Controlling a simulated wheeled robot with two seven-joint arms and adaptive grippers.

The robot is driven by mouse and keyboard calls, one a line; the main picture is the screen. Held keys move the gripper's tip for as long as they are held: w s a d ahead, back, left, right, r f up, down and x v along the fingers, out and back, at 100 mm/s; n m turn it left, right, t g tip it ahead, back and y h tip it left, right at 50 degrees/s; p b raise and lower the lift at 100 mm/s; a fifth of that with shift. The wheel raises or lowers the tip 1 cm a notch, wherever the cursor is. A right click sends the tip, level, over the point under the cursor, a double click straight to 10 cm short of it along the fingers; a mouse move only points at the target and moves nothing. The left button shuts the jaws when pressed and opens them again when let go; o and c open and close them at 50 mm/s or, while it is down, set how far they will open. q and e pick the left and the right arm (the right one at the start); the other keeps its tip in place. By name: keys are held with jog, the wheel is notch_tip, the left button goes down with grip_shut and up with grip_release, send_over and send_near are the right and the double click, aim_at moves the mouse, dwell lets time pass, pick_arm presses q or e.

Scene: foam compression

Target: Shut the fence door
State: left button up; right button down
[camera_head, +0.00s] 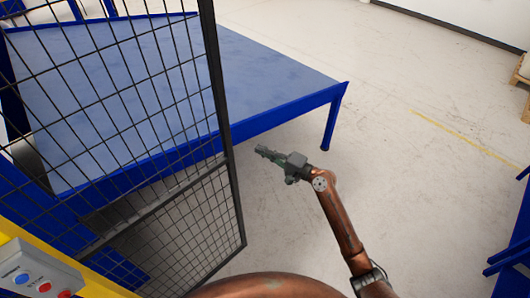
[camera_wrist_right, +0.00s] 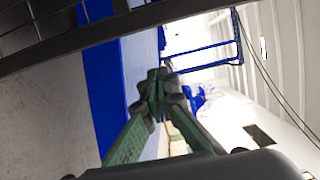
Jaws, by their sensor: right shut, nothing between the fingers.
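The fence door (camera_head: 222,95), a dark frame with wire mesh, stands at the left of the head view and reaches down to a lower corner near the floor. It appears swung out at an angle. A dark frame bar (camera_wrist_right: 105,32) crosses the top of the right wrist view, probably the door's. My right gripper (camera_head: 262,150) is shut and empty, just right of the door's free edge, with a small gap showing in the head view. In the right wrist view its green fingers (camera_wrist_right: 153,100) meet at the tips. My left gripper is not in view.
A blue table (camera_head: 270,72) with a grey-blue top stands behind the door. A control box (camera_head: 38,272) with blue and red buttons is on a yellow post at lower left. Blue metalwork (camera_head: 510,250) is at the right edge. The floor (camera_head: 420,180) right of my arm is clear.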

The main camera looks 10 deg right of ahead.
jog(key=w+a+p, duration=0.1)
jog(key=a+p, duration=0.1)
jog(key=a, duration=0.5)
jog(key=shift+w+a+p, duration=0.25)
jog(key=shift+a+p, duration=0.15)
jog(key=shift+s, duration=0.15)
